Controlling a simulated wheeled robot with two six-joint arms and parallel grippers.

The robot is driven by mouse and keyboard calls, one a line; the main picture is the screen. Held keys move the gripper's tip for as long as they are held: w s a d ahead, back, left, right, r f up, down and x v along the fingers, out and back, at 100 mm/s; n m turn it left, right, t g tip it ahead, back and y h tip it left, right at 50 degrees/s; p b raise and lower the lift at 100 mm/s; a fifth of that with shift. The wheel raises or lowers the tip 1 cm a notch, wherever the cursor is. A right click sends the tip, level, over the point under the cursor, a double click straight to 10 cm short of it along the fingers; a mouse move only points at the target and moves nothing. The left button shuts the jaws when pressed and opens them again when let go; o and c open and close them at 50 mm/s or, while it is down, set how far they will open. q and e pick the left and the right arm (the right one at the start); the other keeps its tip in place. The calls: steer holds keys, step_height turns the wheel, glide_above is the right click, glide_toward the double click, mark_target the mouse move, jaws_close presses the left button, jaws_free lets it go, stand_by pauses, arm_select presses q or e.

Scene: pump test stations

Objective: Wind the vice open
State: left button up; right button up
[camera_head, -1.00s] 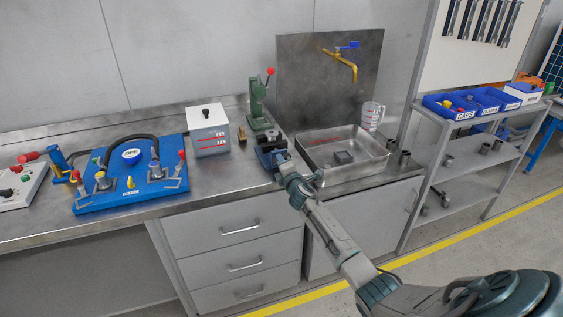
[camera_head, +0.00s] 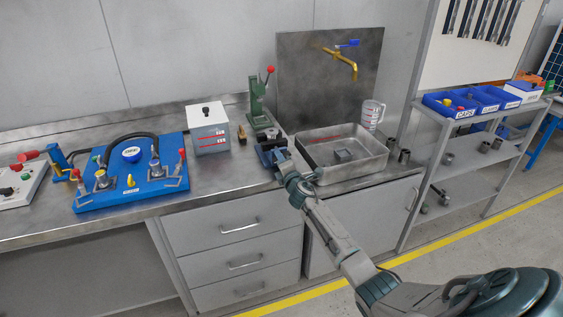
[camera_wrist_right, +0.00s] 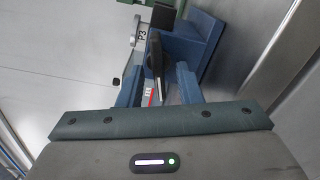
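The blue vice (camera_head: 266,143) stands on the bench near its front edge, left of the sink. It also shows in the right wrist view (camera_wrist_right: 195,42), with a dark bar-shaped handle (camera_wrist_right: 156,68) in front of it. My right gripper (camera_head: 279,157) is at the front of the vice and partly hides it. In the right wrist view its two blue fingers (camera_wrist_right: 158,88) are apart, with the dark handle between them and visible gaps at the sides. I cannot tell whether either finger touches the handle. My left gripper is not in view.
A green lever press (camera_head: 257,103) stands behind the vice. A grey box (camera_head: 208,130) and a blue pump board (camera_head: 130,190) are to the left. A steel sink tray (camera_head: 365,164) is close on the right. The bench in front of the grey box is clear.

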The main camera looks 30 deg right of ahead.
steer(key=shift+s, duration=0.1)
steer(key=shift+s, duration=0.25)
steer(key=v, duration=1)
steer(key=shift+a, duration=0.15)
